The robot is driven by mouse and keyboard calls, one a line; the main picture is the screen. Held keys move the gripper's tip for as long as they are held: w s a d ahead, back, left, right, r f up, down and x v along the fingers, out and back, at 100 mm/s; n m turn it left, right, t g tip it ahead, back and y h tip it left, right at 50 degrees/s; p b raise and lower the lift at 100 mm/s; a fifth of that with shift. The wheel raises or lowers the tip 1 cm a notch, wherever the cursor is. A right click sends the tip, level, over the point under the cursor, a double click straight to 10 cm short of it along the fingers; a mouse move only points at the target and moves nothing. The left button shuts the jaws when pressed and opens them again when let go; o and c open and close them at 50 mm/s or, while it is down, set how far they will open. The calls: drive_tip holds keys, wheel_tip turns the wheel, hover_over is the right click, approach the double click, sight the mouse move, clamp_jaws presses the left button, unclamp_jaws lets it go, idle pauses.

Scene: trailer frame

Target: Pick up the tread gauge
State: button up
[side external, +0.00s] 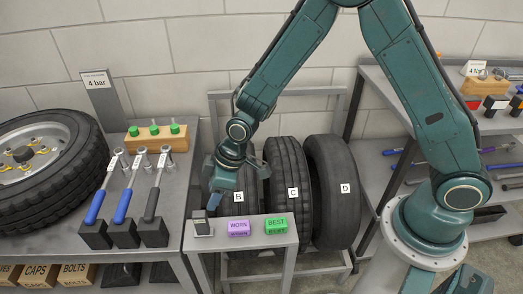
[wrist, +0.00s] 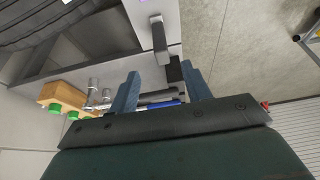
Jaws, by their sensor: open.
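The tread gauge appears to be the small dark upright device (side external: 201,222) on a pale base at the left end of the small grey table. In the wrist view it shows as a dark grey block (wrist: 159,36) near the table edge, beyond my fingertips. My gripper (side external: 217,203) is just right of and above it in the side view. In the wrist view my gripper (wrist: 160,72) has its two blue fingers apart with nothing held between them. Contact with the gauge is not visible.
Purple WORN block (side external: 238,229) and green BEST block (side external: 276,226) sit on the small table (side external: 245,246). Tires B, C (side external: 290,180) and D (side external: 333,190) stand behind.

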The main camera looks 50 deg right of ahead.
sight(205, 213)
drive_tip(key=shift+x, duration=4.05)
drive_tip(key=shift+f, duration=0.1)
drive_tip(key=shift+x, duration=2.5)
clamp_jaws()
